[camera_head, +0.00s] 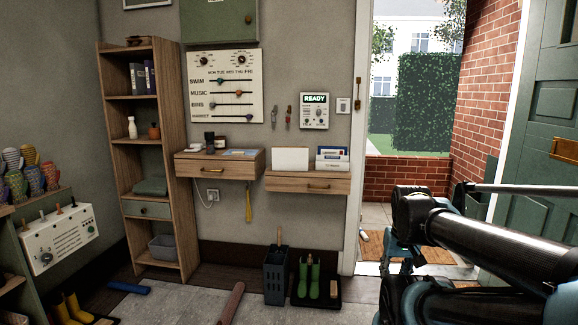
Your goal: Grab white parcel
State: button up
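A plain white box-shaped item (290,159), which looks like the white parcel, stands on the right-hand wooden wall drawer (303,182). It is upright near the drawer top's left part, against the wall. A holder with blue and white cards or envelopes (332,158) stands just to its right, with a small gap or touching; I cannot tell which. My dark arm with teal joints fills the lower right of the view, well apart from the white item. My gripper does not show.
A left wall drawer (241,163) holds a dark jar and small items. A tall shelf (150,160) stands left. On the floor are a dark bin (277,278), green boots (308,279) on a tray, a rolled mat (231,303) and a rug. An open doorway is right.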

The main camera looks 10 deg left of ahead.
aim_at(284, 158)
jog(key=k, duration=0.95)
jog(key=u, duration=0.3)
jog(key=i, duration=0.6)
jog(key=u, duration=0.4)
jog(key=i, duration=1.15)
jog(key=z, duration=0.6)
jog(key=i, duration=0.85)
jog(key=z, duration=0.55)
